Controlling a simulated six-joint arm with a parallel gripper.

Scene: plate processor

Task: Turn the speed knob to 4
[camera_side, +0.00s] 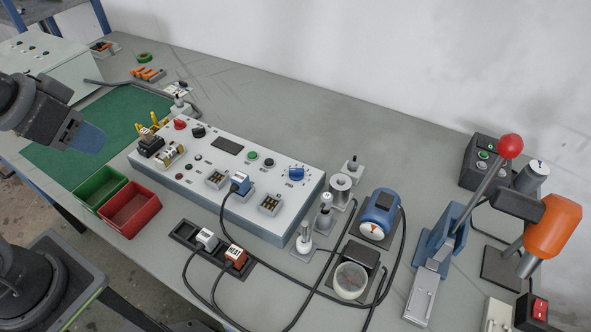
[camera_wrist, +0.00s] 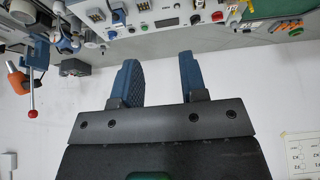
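The speed knob (camera_side: 297,172) is a blue dial with a printed scale, at the right end of the white control panel (camera_side: 215,199) in the side view. Its setting is too small to read. In the wrist view the panel shows along the top edge, and the knob (camera_wrist: 112,34) is small there. My gripper (camera_side: 88,138) is at the left of the side view, above the green mat and far from the knob. In the wrist view its two blue fingers (camera_wrist: 158,75) are apart with nothing between them.
A red knob (camera_side: 180,124) and black knob (camera_side: 198,131) sit at the panel's left. A blue plug (camera_side: 241,183) with a cable stands in the panel. Red (camera_side: 131,216) and green (camera_side: 100,183) bins are in front. A red-balled lever press (camera_side: 449,232) stands right. Bare bench lies behind.

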